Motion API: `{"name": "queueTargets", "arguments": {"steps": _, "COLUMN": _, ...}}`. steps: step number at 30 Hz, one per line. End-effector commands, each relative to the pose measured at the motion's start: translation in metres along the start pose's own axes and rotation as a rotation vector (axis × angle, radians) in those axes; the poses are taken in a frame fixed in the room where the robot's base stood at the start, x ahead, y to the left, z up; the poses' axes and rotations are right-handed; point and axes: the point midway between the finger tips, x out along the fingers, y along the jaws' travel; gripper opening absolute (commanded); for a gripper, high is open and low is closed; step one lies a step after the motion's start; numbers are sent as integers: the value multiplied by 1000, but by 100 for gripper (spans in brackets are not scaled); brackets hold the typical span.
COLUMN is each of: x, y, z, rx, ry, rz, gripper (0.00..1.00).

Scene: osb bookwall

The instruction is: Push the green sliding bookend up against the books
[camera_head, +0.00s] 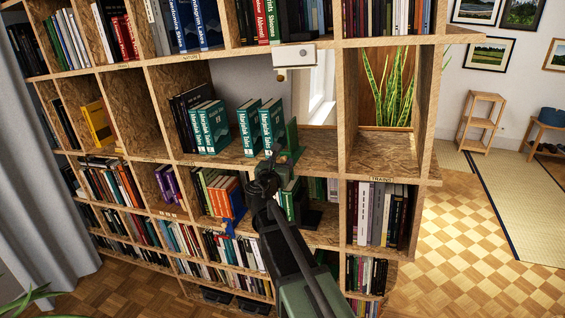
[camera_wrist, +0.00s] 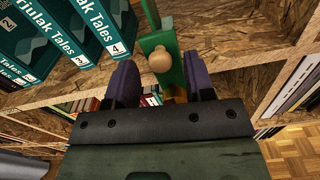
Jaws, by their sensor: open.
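The green bookend (camera_head: 291,136) stands on the middle shelf, just right of the teal Tales books (camera_head: 271,128). In the wrist view, the bookend (camera_wrist: 194,70) has a round wooden knob (camera_wrist: 160,60) on its front. A narrow gap seems to show there between its upright part and the teal book marked 4 (camera_wrist: 112,22). My gripper (camera_head: 271,158) is at the shelf's front edge, in front of the bookend. In the wrist view, the open purple fingers of my gripper (camera_wrist: 160,76) lie either side of the knob in the picture. Whether they touch it cannot be told.
More teal books (camera_head: 209,128) stand further left, with a gap between the groups. An upright divider (camera_head: 345,115) bounds the compartment on the right, with bare shelf before it. A white box (camera_head: 294,55) hangs at the shelf edge above. Books fill the shelves below.

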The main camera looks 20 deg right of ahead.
Motion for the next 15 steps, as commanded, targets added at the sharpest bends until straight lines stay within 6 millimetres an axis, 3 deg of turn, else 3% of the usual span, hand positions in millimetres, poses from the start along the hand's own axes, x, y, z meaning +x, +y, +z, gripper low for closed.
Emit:
{"name": "queueTargets", "arguments": {"steps": 3, "x": 14, "y": 0, "z": 0, "rx": 0, "ry": 0, "rz": -2, "gripper": 49}}
{"name": "queueTargets", "arguments": {"steps": 11, "x": 16, "y": 0, "z": 0, "rx": 1, "ry": 0, "rz": -1, "gripper": 49}}
{"name": "queueTargets", "arguments": {"steps": 15, "x": 16, "y": 0, "z": 0, "rx": 1, "ry": 0, "rz": -1, "gripper": 29}}
